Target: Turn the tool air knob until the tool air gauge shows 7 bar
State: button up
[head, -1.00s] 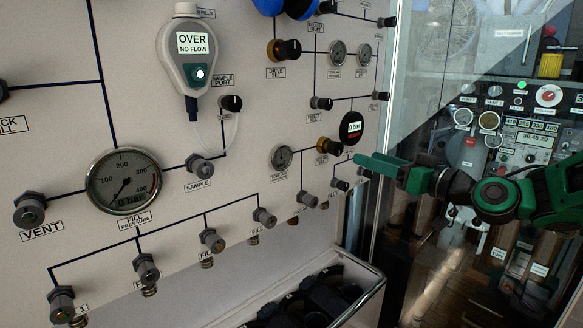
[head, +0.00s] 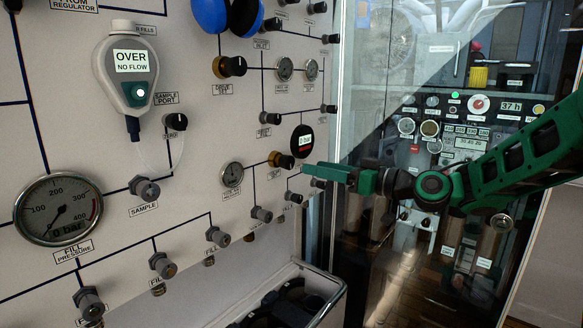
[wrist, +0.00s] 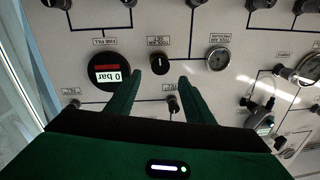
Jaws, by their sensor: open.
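The tool air knob (head: 281,160) is a black knob with a brass-coloured base on the panel. In the wrist view, which is upside down, the knob (wrist: 160,62) shows between and just beyond my fingertips. The tool air gauge (head: 232,174) is a small round dial beside it. That gauge (wrist: 218,60) also shows in the wrist view, but its needle is too small to read. My gripper (head: 309,172) is open and empty in front of the panel, right of the knob in the head view. Its two green fingers (wrist: 160,80) are spread apart, not visibly touching the knob.
A black round display (head: 302,140) reading 0 bar sits close to the knob. Valves such as this one (head: 261,214) stick out below the gauge. A railed bin (head: 325,300) stands under the panel. A glass-fronted area (head: 400,150) lies to the right.

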aim_at(291, 162)
jog(key=x, duration=0.8)
jog(key=shift+w+a, duration=0.1)
jog(key=shift+w, duration=0.05)
jog(key=shift+c, duration=0.3)
jog(key=c, duration=1)
